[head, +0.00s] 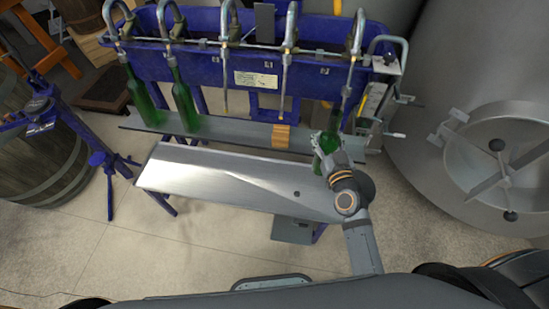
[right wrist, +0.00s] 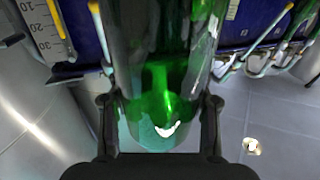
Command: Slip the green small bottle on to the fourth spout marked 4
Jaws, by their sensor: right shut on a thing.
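My right gripper (head: 328,165) is shut on a green bottle (head: 331,143), at the front right of the filler shelf. The bottle is roughly upright, with its neck rising close to the rightmost spout (head: 352,58); I cannot tell whether they touch, or whether a second bottle stands behind. In the right wrist view, the green bottle (right wrist: 160,85) fills the space between my gripper's fingers (right wrist: 160,122). The fourth spout from the left (head: 284,78) is bare, above a wooden block (head: 281,136). Spout numbers are unreadable. My left gripper is out of view.
Two green bottles (head: 139,98) (head: 183,98) stand under the two leftmost spouts. The third spout (head: 225,85) is free. A grey shelf (head: 235,132) runs below the blue trough (head: 208,70). A bare metal tray (head: 215,177) lies in front. A steel tank (head: 440,80) stands right.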

